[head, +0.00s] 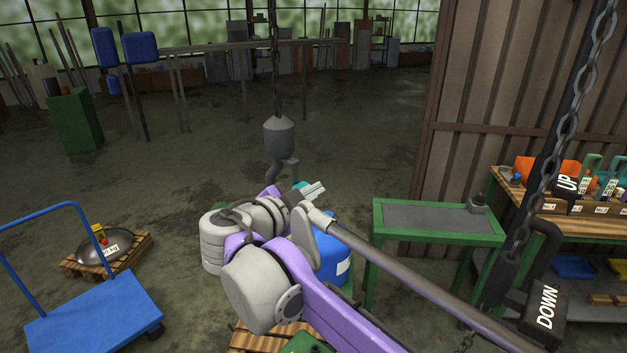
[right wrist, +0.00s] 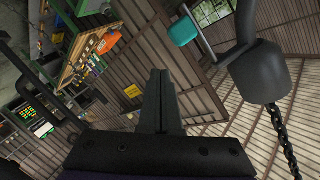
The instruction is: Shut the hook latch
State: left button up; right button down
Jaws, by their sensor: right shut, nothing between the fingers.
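The grey hook block (head: 278,136) hangs on a chain in the head view, with its dark hook (head: 279,172) below. In the right wrist view the hook block (right wrist: 260,72) is at the upper right. A teal piece (right wrist: 183,32) on a thin dark rod, apparently the latch, sits left of the hook there. A bit of teal shows behind my right gripper (head: 316,189) in the head view. My right gripper is shut and empty (right wrist: 160,98), just below the hook, apart from the teal piece in the wrist view. I cannot tell the latch's exact angle. My left gripper is out of view.
A blue drum (head: 332,250) stands below the hook, partly hidden by my arm. A green table (head: 437,236) is to the right, with a workbench (head: 575,224) beyond. A hanging chain and UP/DOWN control (head: 543,305) are at right. A blue cart (head: 95,315) stands left.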

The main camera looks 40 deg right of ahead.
jog(key=shift+w+a+f, duration=0.1)
jog(key=shift+w+f, duration=0.45)
jog(key=shift+f, duration=0.35)
jog(key=shift+w+f, duration=0.55)
jog(key=shift+f, duration=0.35)
jog(key=shift+w, duration=0.1)
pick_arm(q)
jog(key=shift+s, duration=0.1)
pick_arm(e)
jog(key=shift+f, duration=0.1)
